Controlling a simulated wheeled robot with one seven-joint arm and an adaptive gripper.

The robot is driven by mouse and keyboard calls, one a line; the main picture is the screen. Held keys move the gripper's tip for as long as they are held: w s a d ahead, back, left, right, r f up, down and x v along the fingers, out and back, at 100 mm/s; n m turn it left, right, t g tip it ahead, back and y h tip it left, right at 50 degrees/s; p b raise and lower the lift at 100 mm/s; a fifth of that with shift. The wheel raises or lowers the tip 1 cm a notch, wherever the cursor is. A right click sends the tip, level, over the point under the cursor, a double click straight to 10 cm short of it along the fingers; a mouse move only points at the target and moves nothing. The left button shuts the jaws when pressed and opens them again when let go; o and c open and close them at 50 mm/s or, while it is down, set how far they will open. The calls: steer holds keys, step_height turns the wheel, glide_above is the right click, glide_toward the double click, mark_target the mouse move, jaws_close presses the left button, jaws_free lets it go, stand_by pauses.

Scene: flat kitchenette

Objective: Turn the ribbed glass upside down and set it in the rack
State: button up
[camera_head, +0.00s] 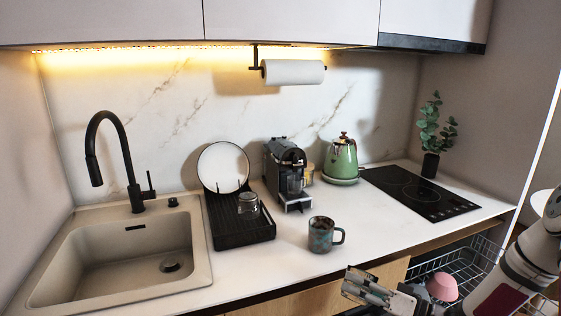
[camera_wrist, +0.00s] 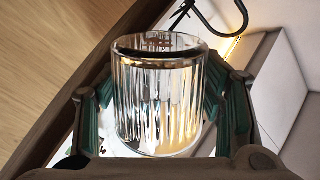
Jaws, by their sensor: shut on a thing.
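My gripper (camera_head: 365,287) is at the lower right in the head view, in front of the counter's front edge. It is shut on the ribbed glass (camera_wrist: 158,100), which fills the middle of the wrist view between the two green-padded fingers. The glass is clear with vertical ribs; I cannot tell for sure which end is its mouth. In the head view the glass is small and hard to tell from the fingers. The black rack (camera_head: 243,235) stands on the counter right of the sink. It holds a white dark-rimmed plate (camera_head: 223,166) at the back and a clear glass (camera_head: 248,203).
A speckled mug (camera_head: 321,235) stands on the counter between the rack and my gripper. Behind it are a coffee machine (camera_head: 287,172) and a green kettle (camera_head: 343,160). An open wire basket (camera_head: 470,262) with a pink bowl (camera_head: 442,287) lies below the counter. The sink (camera_head: 120,255) is left.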

steer(key=m, duration=0.4)
steer(key=shift+m, duration=0.3)
steer(key=m, duration=0.4)
steer(key=m, duration=0.9)
